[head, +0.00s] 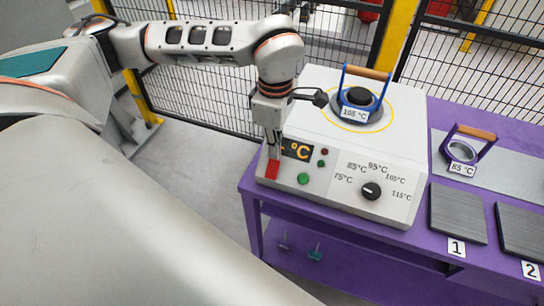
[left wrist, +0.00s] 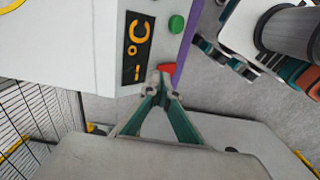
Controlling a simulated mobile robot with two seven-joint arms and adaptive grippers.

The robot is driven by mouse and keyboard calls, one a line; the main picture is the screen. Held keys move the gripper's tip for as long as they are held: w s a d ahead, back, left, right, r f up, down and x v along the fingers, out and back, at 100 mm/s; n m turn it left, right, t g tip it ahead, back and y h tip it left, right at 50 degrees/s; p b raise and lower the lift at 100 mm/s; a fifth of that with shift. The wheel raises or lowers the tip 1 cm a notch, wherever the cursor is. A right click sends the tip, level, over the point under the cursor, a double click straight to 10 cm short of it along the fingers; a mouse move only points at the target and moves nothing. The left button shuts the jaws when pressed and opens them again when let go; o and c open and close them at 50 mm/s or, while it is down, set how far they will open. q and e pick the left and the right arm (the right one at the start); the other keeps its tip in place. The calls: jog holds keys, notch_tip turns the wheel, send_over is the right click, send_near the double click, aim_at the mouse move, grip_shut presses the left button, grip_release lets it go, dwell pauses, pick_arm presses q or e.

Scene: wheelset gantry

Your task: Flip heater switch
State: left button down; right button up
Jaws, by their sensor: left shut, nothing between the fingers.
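The white heater (head: 318,100) stands on a purple table. Its red switch (head: 272,169) is at the lower left of the front panel, below the display (head: 298,150). My left gripper (head: 275,153) is shut and empty, pointing down with its fingertips at the top of the red switch. In the left wrist view the shut fingertips (left wrist: 162,78) meet at the red switch (left wrist: 167,68) and partly hide it; I cannot tell whether they press on it. The display (left wrist: 138,45) shows "°C" and part of another mark.
A blue ring tool (head: 358,98) marked 105 °C sits on the heater top. A dial (head: 371,191) and a green button (head: 303,179) are on the front. A purple ring tool (head: 463,150) marked 85 °C and dark plates (head: 457,214) lie to the right. Mesh fencing stands behind.

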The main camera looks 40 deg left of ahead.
aim_at(274, 161)
pick_arm(q)
jog(key=shift+f+b, duration=0.55)
jog(key=shift+f, duration=0.6)
dwell(0.4)
jog(key=shift+r+p, duration=1.45)
jog(key=shift+r, duration=0.65)
jog(key=shift+r+p, duration=1.15)
jog(key=shift+r, duration=0.4)
jog(key=shift+f, duration=0.1)
